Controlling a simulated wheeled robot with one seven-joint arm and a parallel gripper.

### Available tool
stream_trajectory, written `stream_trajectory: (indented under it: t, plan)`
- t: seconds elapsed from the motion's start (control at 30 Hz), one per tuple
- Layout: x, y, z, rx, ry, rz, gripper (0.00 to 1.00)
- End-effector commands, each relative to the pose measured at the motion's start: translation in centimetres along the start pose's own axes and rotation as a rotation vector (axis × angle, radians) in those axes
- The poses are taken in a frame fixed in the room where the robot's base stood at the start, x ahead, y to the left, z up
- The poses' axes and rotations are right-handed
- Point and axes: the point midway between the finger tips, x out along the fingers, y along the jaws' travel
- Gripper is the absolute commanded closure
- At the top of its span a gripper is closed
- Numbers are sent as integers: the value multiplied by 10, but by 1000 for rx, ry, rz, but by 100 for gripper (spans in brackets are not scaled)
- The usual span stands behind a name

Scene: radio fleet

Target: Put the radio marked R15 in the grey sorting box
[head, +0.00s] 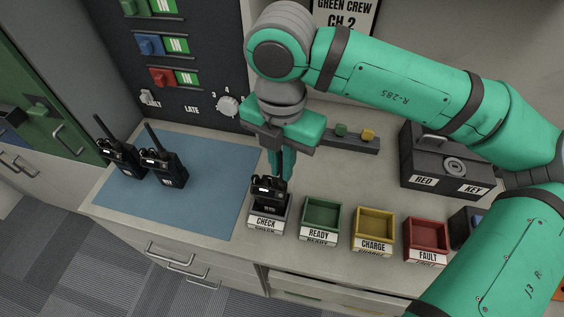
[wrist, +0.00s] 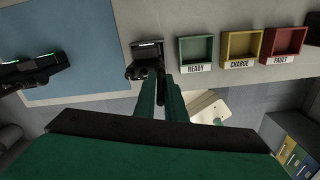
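A black radio (head: 268,190) stands upright in or just above the grey box marked CHECK (head: 267,222); the box's front wall hides its lower end. It also shows in the wrist view (wrist: 146,66). I can read no R15 mark on it. My gripper (head: 281,168) points down over this box, its two green fingers on either side of the radio's antenna. In the wrist view the fingertips (wrist: 164,82) are close together beside the radio. I cannot tell whether they grip the antenna. Two more black radios (head: 119,160) (head: 163,168) stand on the blue mat, their marks unreadable.
Right of the grey box stand the green READY box (head: 321,220), yellow CHARGE box (head: 373,231) and red FAULT box (head: 427,239). A dark key box (head: 447,165) stands behind them. The blue mat (head: 215,192) is mostly clear. A dark switch panel (head: 190,55) rises behind it.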

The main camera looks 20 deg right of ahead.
Motion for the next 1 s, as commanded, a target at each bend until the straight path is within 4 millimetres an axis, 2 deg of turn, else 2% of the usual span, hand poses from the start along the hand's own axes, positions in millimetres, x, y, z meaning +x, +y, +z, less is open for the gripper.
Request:
stream_trajectory:
  t: [0.03,0.07,0.33,0.47,0.57,1.0]
  plan:
    - [0,0,0,0,0,0,77]
    - [0,0,0,0,0,0,73]
    - [-1,0,0,0,0,1,73]
    - [-7,0,0,0,-1,1,73]
    - [-20,0,1,1,-3,1,73]
    - [-102,0,0,1,-2,1,73]
